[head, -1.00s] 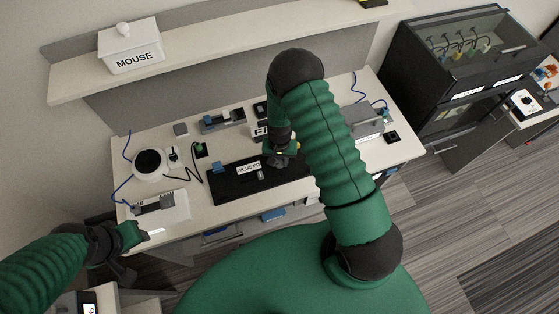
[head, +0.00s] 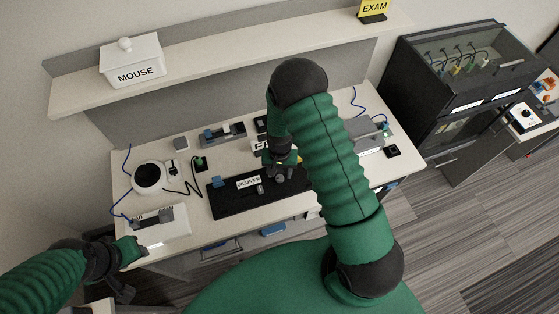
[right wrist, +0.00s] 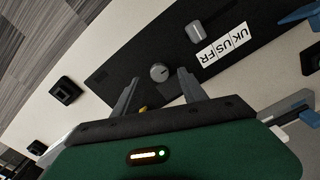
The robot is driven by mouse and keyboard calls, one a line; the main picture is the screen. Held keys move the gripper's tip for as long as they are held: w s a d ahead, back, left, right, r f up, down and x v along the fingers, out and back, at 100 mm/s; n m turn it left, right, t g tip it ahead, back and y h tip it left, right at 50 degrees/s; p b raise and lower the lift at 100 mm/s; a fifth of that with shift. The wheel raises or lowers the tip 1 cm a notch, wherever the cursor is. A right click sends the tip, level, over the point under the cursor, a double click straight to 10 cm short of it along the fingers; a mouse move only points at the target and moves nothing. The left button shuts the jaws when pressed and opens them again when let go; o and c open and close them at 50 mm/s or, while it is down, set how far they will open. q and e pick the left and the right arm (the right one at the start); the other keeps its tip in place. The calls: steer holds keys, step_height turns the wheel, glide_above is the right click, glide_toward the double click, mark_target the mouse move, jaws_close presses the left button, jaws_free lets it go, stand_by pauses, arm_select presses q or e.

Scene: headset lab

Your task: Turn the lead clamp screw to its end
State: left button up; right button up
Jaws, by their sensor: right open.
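A round grey knob (right wrist: 158,72) with a mark on its face stands on a black board (right wrist: 115,72) in the right wrist view. It looks like the clamp screw, though no label confirms this. My right gripper (right wrist: 158,78) is open, with a finger towards each side of the knob; I cannot tell whether they touch it. In the head view my right gripper (head: 283,172) is over the right part of the black board (head: 225,205) and hides the knob. My left gripper (head: 128,250) is at the bench's front left edge; its finger state is unclear.
A grey block (right wrist: 195,31) and a UK/US/FR label (right wrist: 222,43) are beside the knob. A white round device (head: 148,178) with cables stands left on the bench. A grey fixture (head: 222,134) is behind the board. A shelf holds the MOUSE box (head: 132,62).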

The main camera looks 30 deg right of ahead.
mark_target(280, 177)
step_height(280, 177, up, 14)
steer(key=b, duration=0.1)
stand_by(0.4)
steer(key=s+a+r+n+t+b, duration=0.2)
steer(key=s+a+n+b, duration=0.2)
steer(key=s+a+n, duration=0.3)
steer(key=shift+s+a+r+t, duration=0.15)
steer(key=shift+s+r+t, duration=0.2)
steer(key=shift+s, duration=0.9)
steer(key=shift+s+a+r, duration=0.1)
steer(key=shift+s+r, duration=0.05)
